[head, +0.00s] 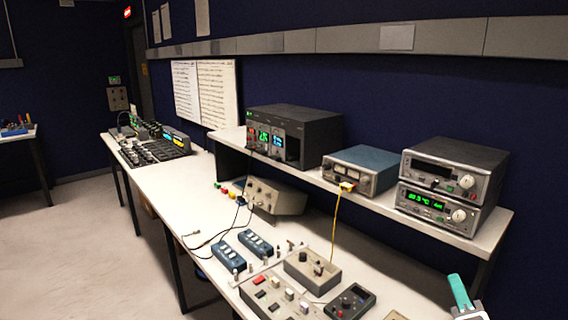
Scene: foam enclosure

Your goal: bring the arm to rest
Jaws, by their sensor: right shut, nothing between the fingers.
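My right gripper (461,291) shows at the bottom right edge, in front of the bench's near right part. Its teal finger part points up and a pale grey part sits below it. It is shut with nothing held. The rest of my right arm is out of the picture. My left gripper and arm are not in view.
A long white bench (175,187) carries a control box (313,270), a black handheld meter (350,301), blue power strips (256,243) and loose cables. A raised shelf (400,204) holds stacked instruments (455,165) and a blue-topped meter (359,170). Open floor (85,250) lies left.

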